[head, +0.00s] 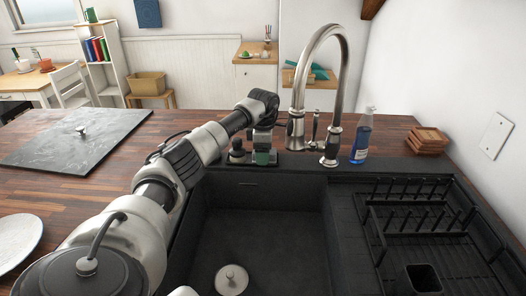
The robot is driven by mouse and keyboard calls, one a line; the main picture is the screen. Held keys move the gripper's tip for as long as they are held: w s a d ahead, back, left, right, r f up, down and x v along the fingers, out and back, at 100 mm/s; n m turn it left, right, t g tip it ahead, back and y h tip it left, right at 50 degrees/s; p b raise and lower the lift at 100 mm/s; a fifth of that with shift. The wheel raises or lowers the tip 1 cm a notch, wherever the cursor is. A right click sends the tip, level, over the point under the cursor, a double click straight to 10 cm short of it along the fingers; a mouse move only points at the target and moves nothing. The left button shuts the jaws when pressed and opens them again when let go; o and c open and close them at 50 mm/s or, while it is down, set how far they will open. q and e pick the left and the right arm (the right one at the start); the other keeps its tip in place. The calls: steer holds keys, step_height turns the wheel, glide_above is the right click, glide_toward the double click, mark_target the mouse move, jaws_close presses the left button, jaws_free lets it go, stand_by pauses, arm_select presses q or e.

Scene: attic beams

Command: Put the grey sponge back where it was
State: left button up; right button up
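My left arm reaches across the counter, and my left gripper (262,147) points down at the back ledge of the sink (262,225), left of the tap. A small green and pale thing (262,157) shows at its fingertips; I cannot tell if it is part of the gripper or something held. I cannot make out the grey sponge for certain; it may be hidden at the fingers. Whether the fingers are open or shut does not show. My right gripper is not in view.
The tall metal tap (331,100) and a blue bottle (362,137) stand close right of my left gripper. A small dark knobbed thing (237,151) is just left of it. A black dish rack (415,215) is at right. Wooden coasters (428,140) lie behind it.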

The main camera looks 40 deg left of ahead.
arm_select(q)
step_height(320, 180, up, 12)
steer(key=b, duration=0.1)
steer(key=shift+r, duration=0.2)
stand_by(0.4)
